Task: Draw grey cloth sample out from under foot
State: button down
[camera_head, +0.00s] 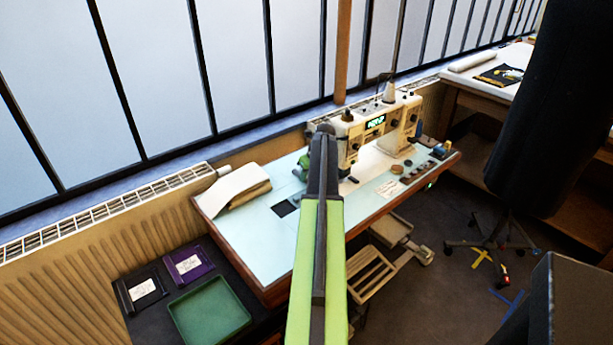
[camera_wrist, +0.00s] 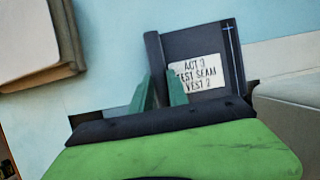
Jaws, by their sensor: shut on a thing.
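The dark grey cloth sample (camera_wrist: 217,48) shows in the wrist view, with a white label reading "ACT 3 TEST SEAM VEST 2" and a pale stitched line near its right edge. My gripper (camera_wrist: 161,90) is shut on its near left part, its green fingers close together. No presser foot is seen on the sample in this view. Whether the cloth lies flat or is lifted is hard to tell. In the head view my arm hides the sample; my gripper (camera_head: 302,166) shows partly beside the cream sewing machine (camera_head: 396,122).
Below are a green tray (camera_head: 210,310) and black and purple labelled samples (camera_head: 143,289) (camera_head: 188,263). Small items line the table's right edge. A dark chair stands at right.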

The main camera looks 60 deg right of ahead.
jog(key=shift+w+a, duration=0.3)
jog(key=shift+a, duration=0.65)
jog(key=shift+w+a, duration=0.35)
jog(key=shift+a, duration=0.65)
jog(key=shift+w+a, duration=0.3)
jog(key=shift+a, duration=0.65)
jog(key=c, duration=1.2)
grip_release()
jog(key=shift+r, duration=0.1)
jog(key=shift+s+r+p, duration=0.15)
jog(key=shift+r+p, duration=0.15)
jog(key=shift+p, duration=0.1)
jog(key=p+v, duration=1.5)
jog(key=v, duration=0.1)
jog(key=shift+a+r, duration=0.1)
jog(key=shift+r, duration=0.2)
